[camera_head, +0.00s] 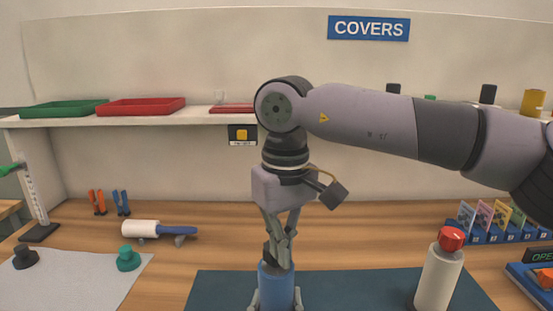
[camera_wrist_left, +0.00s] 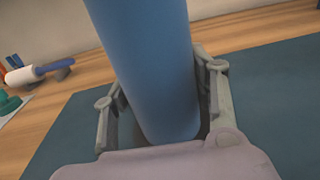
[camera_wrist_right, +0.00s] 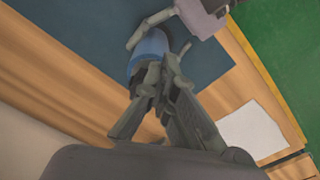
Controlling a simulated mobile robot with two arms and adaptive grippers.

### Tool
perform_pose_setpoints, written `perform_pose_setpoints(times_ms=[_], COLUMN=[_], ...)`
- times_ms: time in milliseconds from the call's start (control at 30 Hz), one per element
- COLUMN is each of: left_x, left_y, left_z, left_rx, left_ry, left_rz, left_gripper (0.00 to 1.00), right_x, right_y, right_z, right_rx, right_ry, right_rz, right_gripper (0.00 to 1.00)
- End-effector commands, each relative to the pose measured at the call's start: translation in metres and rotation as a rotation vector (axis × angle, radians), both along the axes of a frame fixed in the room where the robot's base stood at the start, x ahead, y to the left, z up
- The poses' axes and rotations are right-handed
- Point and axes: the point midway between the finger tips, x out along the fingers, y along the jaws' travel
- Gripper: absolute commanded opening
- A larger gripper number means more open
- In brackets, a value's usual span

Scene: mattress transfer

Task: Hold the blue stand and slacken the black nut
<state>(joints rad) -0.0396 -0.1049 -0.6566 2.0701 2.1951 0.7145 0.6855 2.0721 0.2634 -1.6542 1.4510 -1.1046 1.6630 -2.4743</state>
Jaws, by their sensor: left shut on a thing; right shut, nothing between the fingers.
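The blue stand (camera_head: 277,285) is upright at the bottom middle of the head view. It fills the middle of the left wrist view (camera_wrist_left: 155,70) and shows in the right wrist view (camera_wrist_right: 150,48). My left gripper (camera_head: 275,298) is shut on its body, with a finger on each side. My right gripper (camera_head: 280,262) points down at the stand's top from above, its fingers closed together with nothing between them. In the right wrist view its fingertips (camera_wrist_right: 155,75) overlap the stand's top. I cannot make out the black nut; the right fingers cover that spot.
A dark blue mat (camera_head: 225,287) lies under the stand. A white bottle with a red cap (camera_head: 438,275) stands to the right. A white-and-blue tool (camera_head: 160,230) and a green knob (camera_head: 128,258) lie left. A shelf with trays (camera_head: 140,107) runs behind.

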Motion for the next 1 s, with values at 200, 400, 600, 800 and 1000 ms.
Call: perform_pose_setpoints(times_ms=[200, 400, 600, 800, 1000], left_x=[-0.002, -0.002, -0.002, -0.002, -0.003], left_y=[-0.002, -0.003, -0.003, -0.003, -0.003], left_z=[0.006, 0.005, 0.005, 0.004, 0.004], left_rx=[0.001, 0.002, 0.002, 0.001, 0.001], left_ry=[-0.018, -0.018, -0.017, -0.016, -0.015], left_rz=[-0.008, -0.009, -0.009, -0.008, -0.008], left_gripper=[0.0, 0.0, 0.0, 0.0, 0.0], right_x=[0.0, 0.001, 0.004, 0.007, 0.009], right_y=[-0.002, -0.004, -0.009, -0.013, -0.016], right_z=[-0.013, -0.013, -0.013, -0.012, -0.012], right_rx=[-0.016, -0.016, -0.017, -0.018, -0.019], right_ry=[0.016, 0.015, 0.015, 0.014, 0.015], right_rz=[0.002, 0.002, -0.001, -0.006, -0.009], right_gripper=[0.0, 0.0, 0.0, 0.0, 0.0])
